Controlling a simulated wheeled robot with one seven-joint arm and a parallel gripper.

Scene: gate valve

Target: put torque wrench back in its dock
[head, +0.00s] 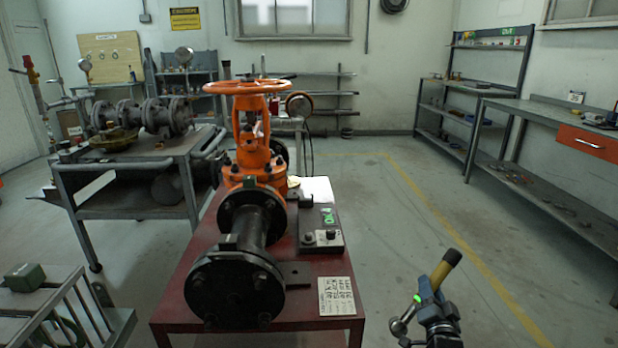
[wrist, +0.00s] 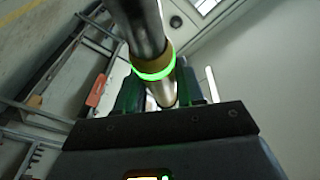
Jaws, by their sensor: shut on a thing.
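My gripper (head: 432,305) is at the lower right of the head view, clear of the red stand. In the wrist view my gripper (wrist: 161,92) has its dark fingers closed on a round metal shaft, which I take to be the torque wrench (wrist: 143,30). The shaft has a brass-coloured collar and a glowing green ring just above the fingers. In the head view a tan cylindrical end (head: 446,266) sticks up and right from the gripper; I cannot tell whether it is the wrench's handle. I cannot pick out the wrench's dock with certainty.
The orange gate valve (head: 257,150) with its handwheel stands on a red stand (head: 190,318), left of my gripper. A small grey block with knobs (head: 322,240) sits on the stand. A workbench (head: 540,112) lines the right wall. The floor between is open.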

